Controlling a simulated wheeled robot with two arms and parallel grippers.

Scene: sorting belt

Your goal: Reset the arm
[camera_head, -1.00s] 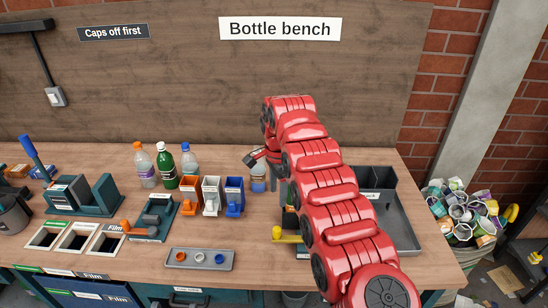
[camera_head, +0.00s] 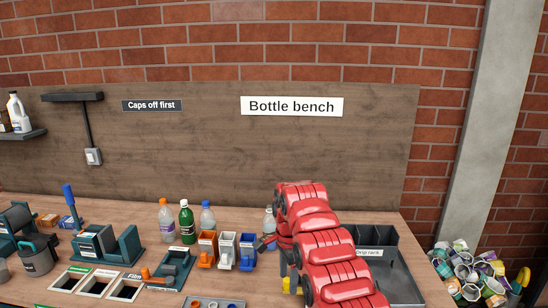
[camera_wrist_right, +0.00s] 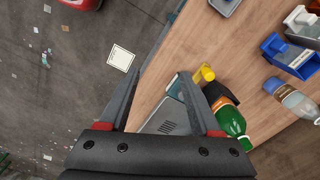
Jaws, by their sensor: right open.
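My right arm, in red links, reaches over the bench (camera_head: 140,205) in the head view. Its gripper is mostly hidden by the arm there. In the right wrist view my right gripper (camera_wrist_right: 160,70) is open, with nothing between its fingers. Below it are the bench's edge and a grey plate (camera_wrist_right: 168,122). A green bottle (camera_wrist_right: 231,121) shows just beyond the right finger, beside a dark holder with a yellow part (camera_wrist_right: 204,74). I cannot tell whether finger and bottle touch. My left gripper is not in view.
Several bottles, including a green one (camera_head: 186,222), stand at the back. Orange, white and blue bins (camera_head: 227,251) sit left of my arm. A dark divided tray (camera_head: 398,281) is to its right. A basket of crushed cans (camera_head: 468,272) stands beyond the bench.

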